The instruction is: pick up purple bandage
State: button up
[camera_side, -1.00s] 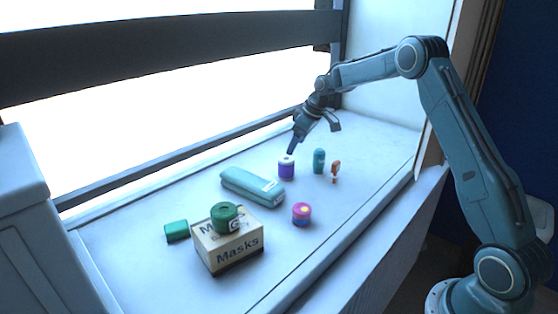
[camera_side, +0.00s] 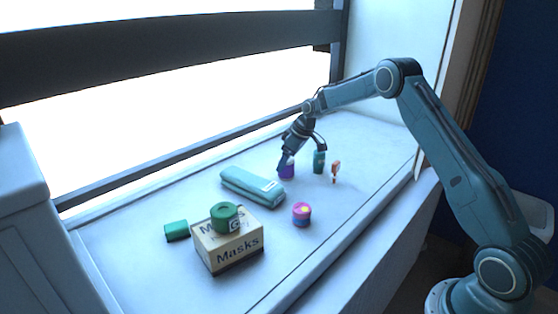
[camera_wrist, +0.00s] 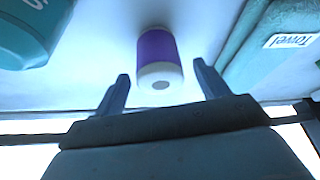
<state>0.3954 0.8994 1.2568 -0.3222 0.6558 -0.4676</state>
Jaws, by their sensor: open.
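The purple bandage (camera_side: 287,172) is a small upright roll with a purple band and white ends. It stands on the pale bench near the back in the side view, partly hidden by a finger of my gripper (camera_side: 302,158). In the wrist view the purple bandage (camera_wrist: 158,58) shows ahead of and between the two fingers of my gripper (camera_wrist: 162,82). The fingers are spread wide, with a gap on each side of the roll. My gripper is open and empty.
A teal towel pack (camera_side: 252,187) lies close to the left, and a teal bottle (camera_side: 319,162) and small orange item (camera_side: 335,169) stand to the right. A pink-purple roll (camera_side: 301,213), a Masks box (camera_side: 228,246) with a green roll (camera_side: 225,216) on top, and a green block (camera_side: 176,231) are nearer.

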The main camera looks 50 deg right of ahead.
jog(key=shift+x, duration=1.4)
jog(key=shift+c, duration=0.4)
jog(key=c, duration=1)
